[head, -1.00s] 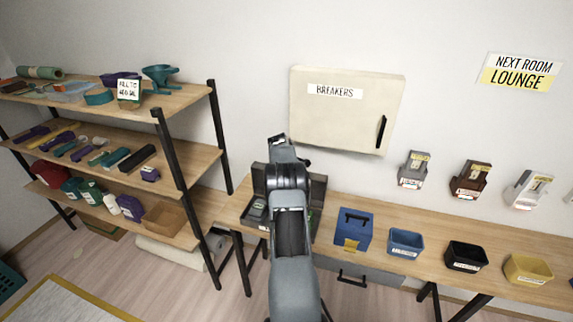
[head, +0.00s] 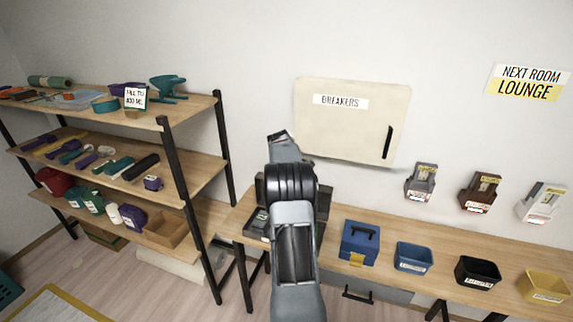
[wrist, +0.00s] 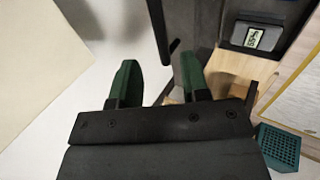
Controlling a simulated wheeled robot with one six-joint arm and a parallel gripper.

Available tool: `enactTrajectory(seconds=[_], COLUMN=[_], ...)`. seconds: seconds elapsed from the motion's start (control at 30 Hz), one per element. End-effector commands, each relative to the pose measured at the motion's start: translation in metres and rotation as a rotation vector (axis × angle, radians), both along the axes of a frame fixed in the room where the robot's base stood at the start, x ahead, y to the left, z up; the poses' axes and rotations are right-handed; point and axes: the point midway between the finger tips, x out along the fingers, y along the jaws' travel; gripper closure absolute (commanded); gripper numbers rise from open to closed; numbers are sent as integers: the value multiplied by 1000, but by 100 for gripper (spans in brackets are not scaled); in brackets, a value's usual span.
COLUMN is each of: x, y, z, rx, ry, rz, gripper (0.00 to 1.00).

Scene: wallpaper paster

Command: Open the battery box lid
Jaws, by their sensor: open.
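A blue box (head: 360,243) with a dark handle on its lid and a yellow patch on its front stands shut on the workbench, right of my arm. No readable label marks it as the battery box. A dark open case (head: 262,190) stands partly behind my arm, with a grey device that has a small display beside it. That device (wrist: 255,37) also shows at the upper right of the wrist view. My gripper (wrist: 158,78) has two green fingers spread apart with nothing between them. In the head view my arm hides the fingertips.
A cream breaker cabinet (head: 352,122) hangs on the wall above the bench. Blue, black and yellow bins (head: 414,257) stand to the right along the bench (head: 440,240). A loaded shelf (head: 190,181) stands at left. Three holders hang on the wall at right.

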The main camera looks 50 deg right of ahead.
Motion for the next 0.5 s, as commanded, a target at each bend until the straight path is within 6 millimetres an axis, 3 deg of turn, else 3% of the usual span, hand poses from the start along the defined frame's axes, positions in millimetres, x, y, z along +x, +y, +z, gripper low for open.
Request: enactTrajectory(seconds=[0.2,0.5], x=[-7,-12], y=[18,28], z=[29,47], rx=[-2,1], ry=[-1,1], rz=[2,1], gripper=[58,58])
